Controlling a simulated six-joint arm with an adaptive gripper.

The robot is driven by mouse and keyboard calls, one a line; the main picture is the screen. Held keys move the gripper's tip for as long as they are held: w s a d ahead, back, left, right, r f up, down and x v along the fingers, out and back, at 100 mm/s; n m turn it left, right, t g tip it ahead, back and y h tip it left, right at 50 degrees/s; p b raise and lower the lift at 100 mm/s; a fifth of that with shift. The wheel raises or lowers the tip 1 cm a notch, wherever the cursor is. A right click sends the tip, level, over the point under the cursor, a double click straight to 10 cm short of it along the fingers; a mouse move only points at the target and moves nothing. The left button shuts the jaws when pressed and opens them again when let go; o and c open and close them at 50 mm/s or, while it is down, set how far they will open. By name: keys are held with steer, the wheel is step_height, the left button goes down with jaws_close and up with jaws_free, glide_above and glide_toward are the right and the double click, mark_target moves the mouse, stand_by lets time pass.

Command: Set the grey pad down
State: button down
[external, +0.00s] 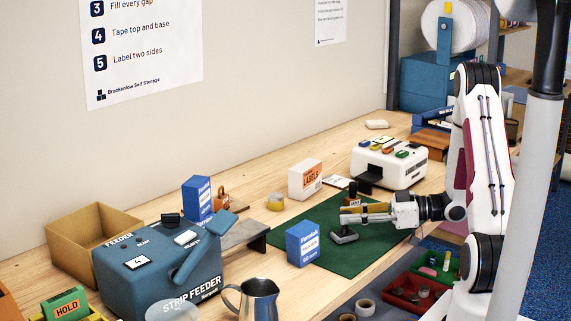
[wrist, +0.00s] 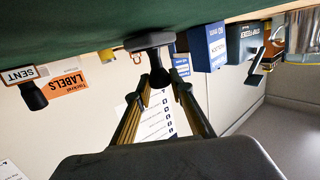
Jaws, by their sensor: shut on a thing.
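My gripper (external: 352,214) is shut on the dark handle of the grey pad (external: 344,236), over the green mat (external: 322,256). In the wrist view, which is upside down, the grey pad (wrist: 149,41) lies flat against or just above the mat (wrist: 70,32). I cannot tell whether it touches. The dark handle (wrist: 160,76) stands between my fingertips (wrist: 162,80). The pad is level, and the fingers hide part of its handle in the external view.
A stamp (external: 353,192) marked SENT in the wrist view stands just behind my gripper. A blue box (external: 302,244) is left of the pad. A white labels box (external: 305,180) and white machine (external: 388,165) stand behind. The mat's front part is clear.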

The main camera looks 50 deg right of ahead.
steer(key=shift+f, duration=0.2)
stand_by(0.3)
steer(key=c, duration=1.8)
jaws_free()
steer(key=shift+o, duration=0.2)
steer(key=shift+r, duration=0.2)
steer(key=shift+v, duration=6)
steer(key=shift+f, duration=0.1)
